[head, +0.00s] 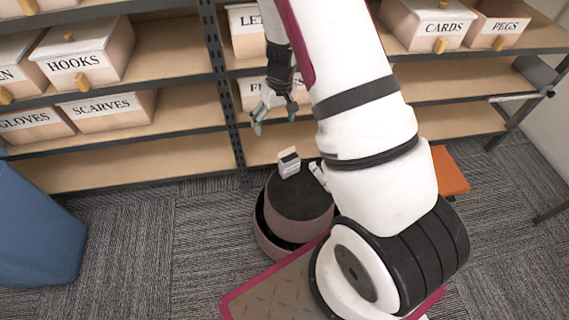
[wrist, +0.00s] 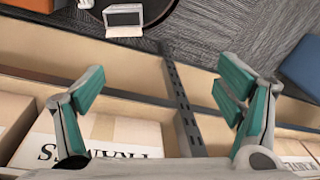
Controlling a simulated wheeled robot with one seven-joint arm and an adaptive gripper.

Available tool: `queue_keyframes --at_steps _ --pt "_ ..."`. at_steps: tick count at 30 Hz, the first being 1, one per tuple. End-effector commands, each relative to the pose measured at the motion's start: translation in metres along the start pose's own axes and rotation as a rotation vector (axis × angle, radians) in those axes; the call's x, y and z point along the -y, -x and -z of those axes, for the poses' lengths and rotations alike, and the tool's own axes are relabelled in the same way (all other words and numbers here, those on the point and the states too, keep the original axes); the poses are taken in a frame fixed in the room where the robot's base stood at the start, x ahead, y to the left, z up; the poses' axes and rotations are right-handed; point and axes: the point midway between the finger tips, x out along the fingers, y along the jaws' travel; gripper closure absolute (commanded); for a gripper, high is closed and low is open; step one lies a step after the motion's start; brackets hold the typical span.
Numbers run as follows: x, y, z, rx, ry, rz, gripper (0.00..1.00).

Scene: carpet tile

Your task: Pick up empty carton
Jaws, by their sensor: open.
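A small white carton with a dark panel (head: 289,164) stands on the dark top of a round stool (head: 300,203). The carton also shows in the wrist view (wrist: 123,30), near the top edge. I cannot see whether it is empty. My gripper (head: 274,112) is open and has nothing between its fingers. It is above and behind the carton, in front of the shelves, and clear of it. In the wrist view my gripper's fingers (wrist: 160,88) are spread wide, with the carton beyond them at the top.
A second white object (head: 318,176) lies on the stool beside the carton, partly hidden by my arm. Shelves with labelled boxes (head: 84,55) span the back. A blue bin (head: 35,230) stands at left. An orange object (head: 450,172) is at right. Carpet between bin and stool is clear.

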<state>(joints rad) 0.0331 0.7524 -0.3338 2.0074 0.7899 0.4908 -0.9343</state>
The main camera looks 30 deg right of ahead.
Motion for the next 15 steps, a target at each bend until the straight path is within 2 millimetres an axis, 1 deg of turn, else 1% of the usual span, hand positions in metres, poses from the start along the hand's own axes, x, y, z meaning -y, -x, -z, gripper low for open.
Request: queue_keyframes --at_steps 1,3,6,9,14,15 --pt "-0.013 -0.034 -0.003 0.022 -0.002 -0.02 0.14" --pt "-0.029 -0.063 -0.006 0.038 0.0 -0.046 0.14" --pt "-0.046 -0.094 -0.01 0.055 0.006 -0.076 0.14" --pt "-0.056 -0.112 -0.014 0.068 0.01 -0.093 0.14" --pt "-0.062 -0.131 -0.017 0.074 0.013 -0.104 0.14" --pt "-0.063 -0.138 -0.018 0.074 0.013 -0.103 0.14"
